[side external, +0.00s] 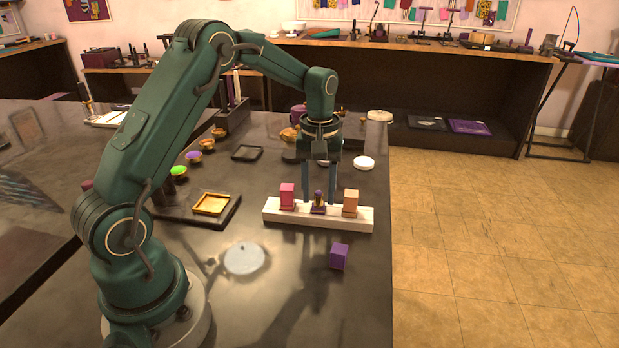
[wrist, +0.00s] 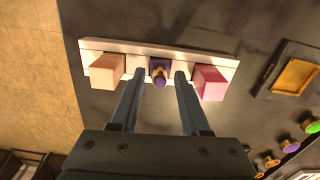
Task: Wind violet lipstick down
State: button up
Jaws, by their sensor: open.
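The violet lipstick (side external: 318,202) stands upright in the middle of a white holder block (side external: 361,222), with a gold tube and a purple base. It also shows in the wrist view (wrist: 159,79), its violet tip facing the camera. A loose purple cube (side external: 339,257), perhaps its cap, lies on the table in front of the holder. My gripper (side external: 319,197) points down over the holder. Its two fingers are apart, one on each side of the lipstick, as the wrist view also shows (wrist: 158,80). I see a gap between the fingers and the lipstick.
A pink block (side external: 287,195) and a peach block (side external: 350,202) stand in the holder on either side. A black tray with a gold pan (side external: 211,204) lies to the left. White round lids (side external: 364,163) lie behind. The table's right edge is close to the holder.

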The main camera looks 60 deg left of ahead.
jog(key=m, duration=1.3)
jog(key=shift+m, duration=0.4)
grip_shut()
